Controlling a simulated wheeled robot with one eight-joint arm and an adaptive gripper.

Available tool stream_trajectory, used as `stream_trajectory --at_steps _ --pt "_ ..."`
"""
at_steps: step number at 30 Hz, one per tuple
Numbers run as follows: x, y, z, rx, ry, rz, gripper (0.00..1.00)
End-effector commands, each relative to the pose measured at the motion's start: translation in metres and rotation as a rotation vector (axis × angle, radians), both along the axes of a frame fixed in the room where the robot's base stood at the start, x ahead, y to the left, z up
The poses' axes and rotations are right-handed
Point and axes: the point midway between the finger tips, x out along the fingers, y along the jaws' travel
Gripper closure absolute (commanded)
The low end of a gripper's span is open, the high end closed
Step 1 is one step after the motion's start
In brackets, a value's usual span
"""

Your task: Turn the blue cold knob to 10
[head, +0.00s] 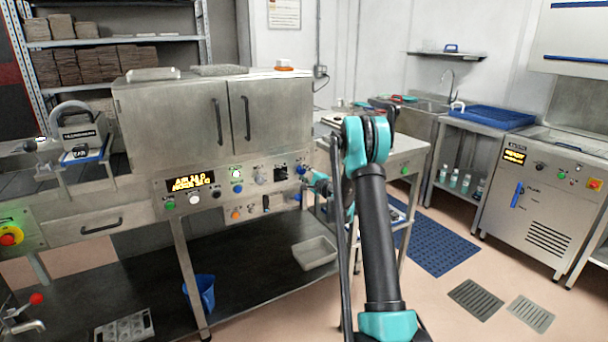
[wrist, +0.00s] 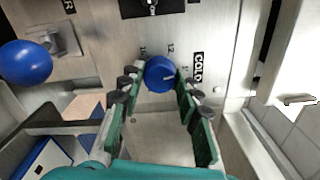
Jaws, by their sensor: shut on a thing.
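The blue cold knob (wrist: 160,74) sits on the steel panel beside the COLD label (wrist: 198,67) in the wrist view. A pale pointer line on its face points right in that picture, toward the label side. Small numbers stand around it, too blurred to read surely. My gripper (wrist: 160,85) has one finger on each side of the knob and is shut on it. In the head view my gripper (head: 309,178) reaches the right end of the cabinet's control panel (head: 220,188); the knob (head: 301,170) shows only as a small blue spot there.
A blue ball handle (wrist: 25,62) on a metal mount stands near the knob in the wrist view. A black switch plate (wrist: 150,8) is at its top. A steel table (head: 385,155) stands right of the cabinet. A grey tub (head: 315,252) lies on the shelf below.

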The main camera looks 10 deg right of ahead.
Motion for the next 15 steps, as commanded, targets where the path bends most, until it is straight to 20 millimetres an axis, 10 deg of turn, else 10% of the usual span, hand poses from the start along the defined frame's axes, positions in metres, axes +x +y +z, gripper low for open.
stream_trajectory --at_steps 15 --pt "-0.0005 -0.0012 -0.0002 0.182 0.076 -0.001 0.96"
